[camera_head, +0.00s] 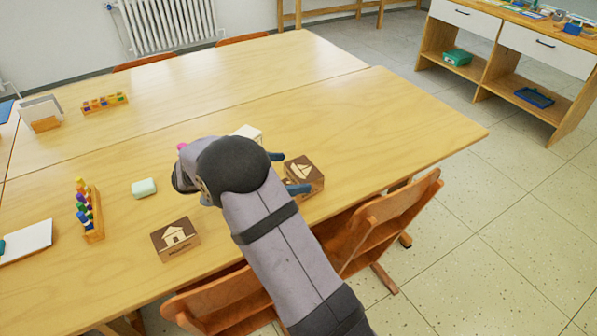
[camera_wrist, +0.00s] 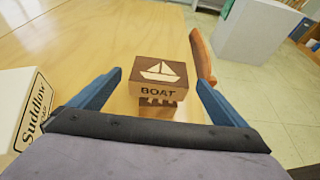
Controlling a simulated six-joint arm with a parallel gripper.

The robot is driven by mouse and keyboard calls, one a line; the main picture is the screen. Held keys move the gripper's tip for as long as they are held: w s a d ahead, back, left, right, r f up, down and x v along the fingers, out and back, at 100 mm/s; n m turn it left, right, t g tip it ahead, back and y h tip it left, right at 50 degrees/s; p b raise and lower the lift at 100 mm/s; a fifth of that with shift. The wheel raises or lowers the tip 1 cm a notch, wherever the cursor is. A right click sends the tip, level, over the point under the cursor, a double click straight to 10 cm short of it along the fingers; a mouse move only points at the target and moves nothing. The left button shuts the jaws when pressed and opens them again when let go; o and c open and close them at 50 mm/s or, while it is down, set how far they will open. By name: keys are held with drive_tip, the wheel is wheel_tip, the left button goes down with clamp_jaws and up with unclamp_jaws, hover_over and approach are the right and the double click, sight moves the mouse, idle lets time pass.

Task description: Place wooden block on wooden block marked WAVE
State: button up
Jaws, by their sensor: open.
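A wooden block with a sailboat on its dark top (camera_head: 303,169) stands near the table's right edge; its front reads BOAT in the wrist view (camera_wrist: 160,75). My gripper (camera_head: 289,172) is open, with one blue finger on each side of this block in the wrist view (camera_wrist: 157,77). Both fingers look apart from it. A narrower brown part with dark marks (camera_wrist: 158,102) shows below the BOAT front; I cannot tell whether it is another block. A wooden block with a house picture (camera_head: 175,237) lies at the front of the table. I cannot read WAVE anywhere.
A white box reading Suddlow (camera_wrist: 25,105) stands close to my left finger. A pale green eraser-like piece (camera_head: 144,188) and a peg rack (camera_head: 90,212) stand left on the table (camera_head: 330,90). Wooden chairs (camera_head: 385,225) stand against the front edge. The far tabletop is mostly clear.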

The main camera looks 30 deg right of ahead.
drive_tip(key=v, duration=0.6)
drive_tip(key=shift+a, duration=0.25)
drive_tip(key=shift+r, duration=0.1)
drive_tip(key=s+a+f+m+y+b, duration=0.1)
drive_tip(key=s, duration=0.2)
drive_tip(key=s+a+f+m+g+y+b, duration=0.1)
drive_tip(key=s+a+m, duration=0.1)
drive_tip(key=s, duration=0.1)
drive_tip(key=s+a+f+m+g+y+b, duration=0.1)
drive_tip(key=s+a+m, duration=0.1)
drive_tip(key=s, duration=0.1)
drive_tip(key=shift+f+y, duration=0.4)
drive_tip(key=s+a+f+m+g+y+b, duration=0.25)
drive_tip(key=s+a+m+y, duration=0.25)
drive_tip(key=s+a+m, duration=0.45)
drive_tip(key=s+d+f+m+t+y+p, duration=0.3)
drive_tip(key=s+d+m+t+y+p, duration=0.1)
drive_tip(key=s+d+t+y+p, duration=0.15)
wheel_tip(320, 180, up, 17)
drive_tip(key=g+p, duration=0.1)
drive_tip(key=p, duration=1.6)
drive_tip(key=shift+w+h, duration=0.4)
drive_tip(key=shift+h, duration=0.05)
